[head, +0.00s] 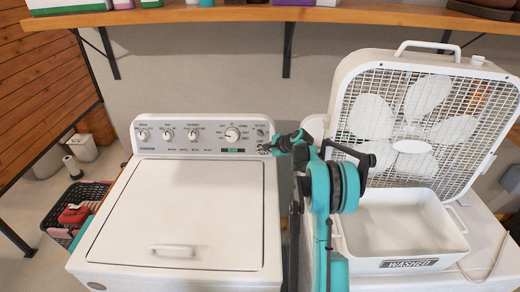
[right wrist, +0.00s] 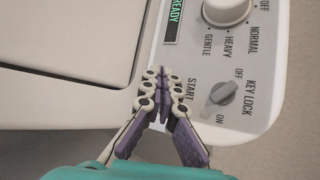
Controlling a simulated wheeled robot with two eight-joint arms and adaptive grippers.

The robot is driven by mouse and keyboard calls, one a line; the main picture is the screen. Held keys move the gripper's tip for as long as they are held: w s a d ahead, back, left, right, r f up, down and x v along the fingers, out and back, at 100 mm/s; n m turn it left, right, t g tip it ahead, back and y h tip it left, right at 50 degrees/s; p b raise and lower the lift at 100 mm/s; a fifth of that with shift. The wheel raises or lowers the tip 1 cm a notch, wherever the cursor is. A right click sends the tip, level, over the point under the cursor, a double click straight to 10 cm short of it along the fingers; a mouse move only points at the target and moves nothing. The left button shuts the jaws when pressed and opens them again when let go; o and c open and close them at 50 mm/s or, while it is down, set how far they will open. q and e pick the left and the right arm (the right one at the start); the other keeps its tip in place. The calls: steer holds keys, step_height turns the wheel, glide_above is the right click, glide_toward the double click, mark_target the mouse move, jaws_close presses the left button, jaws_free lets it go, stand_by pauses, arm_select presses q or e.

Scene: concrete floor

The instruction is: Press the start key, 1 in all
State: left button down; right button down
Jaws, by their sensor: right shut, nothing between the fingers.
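The white washing machine (head: 175,215) stands at the left of centre with its lid shut and its control panel (head: 205,134) along the back. My right gripper (head: 266,148) is at the panel's right end. In the right wrist view its fingers (right wrist: 164,75) are shut and empty, with the tips beside the "START" label (right wrist: 180,91). The start key itself is hidden behind the fingertips, and I cannot tell whether they touch it. The small display (right wrist: 174,20) reads "READY". My left gripper is not in view.
A key lock knob (right wrist: 223,92) sits close to the right of my fingertips, and a larger dial (right wrist: 226,9) is above. A white box fan (head: 420,120) and a bin marked "WASHED" (head: 408,264) stand at right. A shelf (head: 280,14) runs overhead.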

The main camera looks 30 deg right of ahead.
steer(key=shift+w+d+f, duration=0.1)
steer(key=shift+w+d, duration=0.15)
steer(key=shift+w, duration=0.1)
steer(key=shift+w+d+f, duration=0.1)
steer(key=shift+w+d, duration=0.05)
steer(key=shift+w, duration=0.15)
stand_by(0.9)
steer(key=shift+s, duration=0.1)
steer(key=shift+s+a+r, duration=0.25)
steer(key=shift+s+a, duration=0.15)
steer(key=shift+s, duration=0.2)
steer(key=shift+s+a+r, duration=0.25)
steer(key=shift+s+a, duration=0.15)
steer(key=shift+s, duration=0.25)
steer(key=shift+s+a+r, duration=0.25)
steer(key=shift+s+a, duration=0.2)
steer(key=shift+s, duration=0.25)
steer(key=shift+s+a+r, duration=0.25)
steer(key=shift+s+a, duration=0.15)
steer(key=shift+s, duration=0.25)
